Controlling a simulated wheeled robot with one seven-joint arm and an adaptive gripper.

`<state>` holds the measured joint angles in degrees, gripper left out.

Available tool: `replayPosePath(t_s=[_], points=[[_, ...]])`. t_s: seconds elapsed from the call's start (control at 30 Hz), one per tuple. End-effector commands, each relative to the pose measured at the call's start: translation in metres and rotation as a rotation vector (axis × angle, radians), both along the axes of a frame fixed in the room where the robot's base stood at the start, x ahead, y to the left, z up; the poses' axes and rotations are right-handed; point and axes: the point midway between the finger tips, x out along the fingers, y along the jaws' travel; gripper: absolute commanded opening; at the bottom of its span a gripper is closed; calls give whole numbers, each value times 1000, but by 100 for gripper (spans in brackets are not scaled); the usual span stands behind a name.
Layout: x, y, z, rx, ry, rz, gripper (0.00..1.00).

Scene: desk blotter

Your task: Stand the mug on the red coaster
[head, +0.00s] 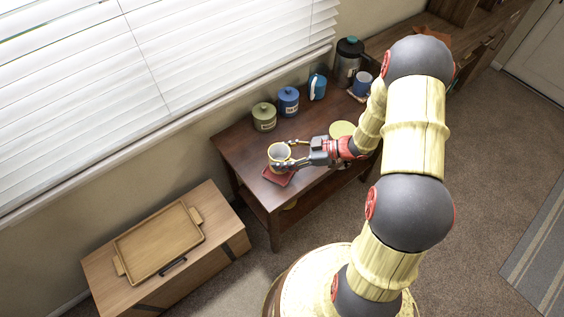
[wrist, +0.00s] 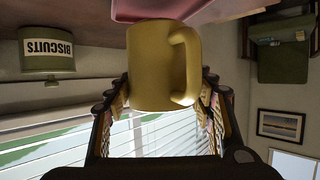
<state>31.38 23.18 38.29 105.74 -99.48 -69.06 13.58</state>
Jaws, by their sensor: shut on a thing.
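The yellow mug (head: 279,151) is upright between the fingers of my gripper (head: 288,155), which is shut on it. In the wrist view, which is upside down, the mug (wrist: 152,65) fills the middle, with its handle to the right and a gripper finger on each side (wrist: 162,98).
A green biscuits canister (head: 264,117), a blue canister (head: 288,101), a blue jug (head: 317,87) and a dark flask (head: 347,64) stand along the table's back. A wooden tray (head: 158,240) lies on a low chest.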

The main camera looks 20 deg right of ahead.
Motion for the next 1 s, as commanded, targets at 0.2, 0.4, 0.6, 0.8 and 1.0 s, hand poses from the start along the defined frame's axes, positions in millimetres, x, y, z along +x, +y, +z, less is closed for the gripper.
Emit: replayPosePath(t_s=[0.2,0.4,0.6,0.8,1.0], points=[[-1,0,-31,1,2,0,20],[-1,0,-29,0,0,0,20],[-1,0,-33,0,1,0,20],[-1,0,-33,0,1,0,65],[-1,0,-33,1,1,1,72]])
